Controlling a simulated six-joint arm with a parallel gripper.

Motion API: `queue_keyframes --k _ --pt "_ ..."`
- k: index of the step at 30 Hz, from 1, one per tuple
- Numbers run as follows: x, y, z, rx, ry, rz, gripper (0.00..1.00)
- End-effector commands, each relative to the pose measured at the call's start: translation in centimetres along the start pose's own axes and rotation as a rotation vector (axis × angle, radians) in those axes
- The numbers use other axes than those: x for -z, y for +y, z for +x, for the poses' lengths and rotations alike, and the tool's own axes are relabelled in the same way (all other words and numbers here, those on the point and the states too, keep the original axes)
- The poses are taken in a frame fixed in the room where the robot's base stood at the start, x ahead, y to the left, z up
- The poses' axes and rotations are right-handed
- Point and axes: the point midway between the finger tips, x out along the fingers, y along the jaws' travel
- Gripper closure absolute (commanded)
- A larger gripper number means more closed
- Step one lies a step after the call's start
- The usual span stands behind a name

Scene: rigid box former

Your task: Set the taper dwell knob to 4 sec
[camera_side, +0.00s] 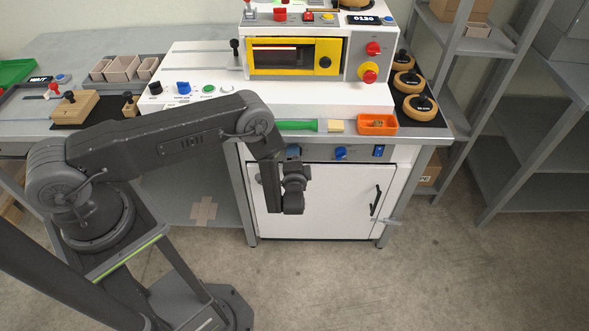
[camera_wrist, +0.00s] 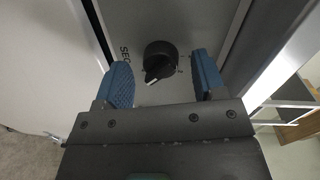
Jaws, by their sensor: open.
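In the wrist view a round black knob (camera_wrist: 160,58) sits on a grey panel beside the printed letters "SEC". Its white pointer line points to the lower left of the picture. Small marks ring the knob, too small to read surely. My gripper (camera_wrist: 163,80) is open, with one blue finger pad on each side of the knob and a visible gap to both.
The white cabinet door (camera_side: 335,200) with a black handle is below.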

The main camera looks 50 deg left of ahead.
Motion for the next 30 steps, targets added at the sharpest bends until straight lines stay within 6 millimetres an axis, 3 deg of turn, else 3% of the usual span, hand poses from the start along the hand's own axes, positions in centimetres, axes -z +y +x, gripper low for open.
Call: queue_keyframes --k 18,24,30 --pt "0.1 0.0 -11.8 0.000 0.005 0.001 0.36" --pt "0.0 0.0 -13.2 0.001 0.001 0.001 0.36" --pt "0.0 0.0 -13.3 0.001 0.000 0.001 0.36"
